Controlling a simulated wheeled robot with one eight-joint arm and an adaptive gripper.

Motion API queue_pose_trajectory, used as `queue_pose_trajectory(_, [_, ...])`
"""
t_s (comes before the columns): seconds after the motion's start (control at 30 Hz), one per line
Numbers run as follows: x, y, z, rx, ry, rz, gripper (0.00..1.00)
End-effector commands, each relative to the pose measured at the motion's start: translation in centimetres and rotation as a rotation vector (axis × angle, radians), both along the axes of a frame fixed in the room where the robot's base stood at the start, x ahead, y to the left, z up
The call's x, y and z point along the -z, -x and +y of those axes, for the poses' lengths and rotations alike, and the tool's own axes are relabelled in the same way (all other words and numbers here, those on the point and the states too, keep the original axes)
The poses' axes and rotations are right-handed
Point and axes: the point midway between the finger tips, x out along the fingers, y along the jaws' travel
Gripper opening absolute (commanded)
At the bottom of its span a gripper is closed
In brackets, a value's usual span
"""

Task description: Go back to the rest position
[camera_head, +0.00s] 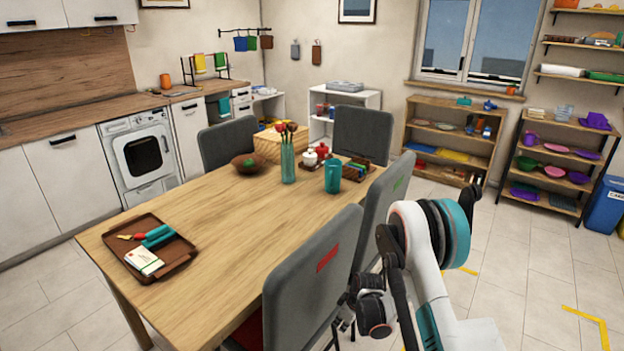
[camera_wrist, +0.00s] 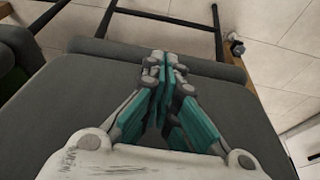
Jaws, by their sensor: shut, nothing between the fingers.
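My gripper shows in the wrist view (camera_wrist: 162,68) with its teal-lined fingers together and nothing between them. Behind the fingers in that view is the grey surface of a chair (camera_wrist: 80,95). In the head view my white, black and teal arm is at the lower right, folded close to the near grey chair (camera_head: 312,270) with a red patch on its back. I cannot clearly make out the fingertips in the head view.
A wooden table (camera_head: 215,235) stands left of my arm, bearing a brown tray (camera_head: 180,262), a tall glass vase (camera_head: 288,163) and a teal cup (camera_head: 333,175). Another grey chair (camera_head: 385,205) stands just behind my arm. Tiled floor (camera_head: 530,270) is open at right.

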Motion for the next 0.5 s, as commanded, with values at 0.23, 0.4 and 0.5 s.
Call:
queue_pose_trajectory(0.23, [-10.6, -0.8, -1.2, 0.112, 0.001, -0.029, 0.00])
queue_pose_trajectory(0.4, [-17.2, -0.2, -2.0, 0.190, -0.002, -0.050, 0.00])
queue_pose_trajectory(0.5, [-20.9, 0.6, -2.5, 0.233, -0.004, -0.062, 0.00])
